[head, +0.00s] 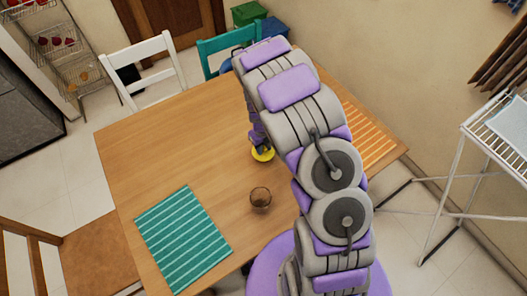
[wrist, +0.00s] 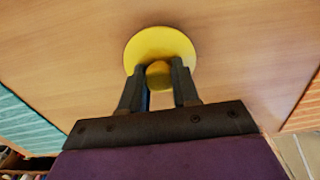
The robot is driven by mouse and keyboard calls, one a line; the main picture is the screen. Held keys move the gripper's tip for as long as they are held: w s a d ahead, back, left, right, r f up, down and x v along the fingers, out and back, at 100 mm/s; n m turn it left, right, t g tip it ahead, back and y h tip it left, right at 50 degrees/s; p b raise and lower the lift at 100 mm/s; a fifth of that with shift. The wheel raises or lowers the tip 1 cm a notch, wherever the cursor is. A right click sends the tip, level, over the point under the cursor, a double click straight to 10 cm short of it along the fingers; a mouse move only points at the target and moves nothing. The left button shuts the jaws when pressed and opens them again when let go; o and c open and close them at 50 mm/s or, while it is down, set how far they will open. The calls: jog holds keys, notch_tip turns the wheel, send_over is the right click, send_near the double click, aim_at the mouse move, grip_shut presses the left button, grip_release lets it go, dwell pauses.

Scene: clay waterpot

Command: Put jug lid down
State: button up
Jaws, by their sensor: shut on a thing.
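The jug lid (wrist: 160,44) is a yellow disc with a round knob, seen in the wrist view. It also shows in the head view (head: 263,155), partly hidden by my gripper. My gripper (wrist: 159,74) is shut on the lid's knob, one dark finger on each side. In the head view my gripper (head: 260,143) points down at the wooden table (head: 170,140). The lid is over or on the bare tabletop; I cannot tell whether it touches the wood. The jug itself is not clearly visible; my arm covers part of the far side of the table.
A teal striped mat (head: 183,238) lies at the front left, an orange striped mat (head: 366,135) at the right. White (head: 143,72) and teal (head: 228,48) chairs stand behind. The table's left middle is clear.

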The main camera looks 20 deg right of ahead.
aim_at(264, 152)
notch_tip(264, 152, down, 3)
jog(key=shift+f+b, duration=0.1)
jog(key=shift+b, duration=0.25)
jog(key=o, duration=1)
jog(key=shift+o, duration=0.2)
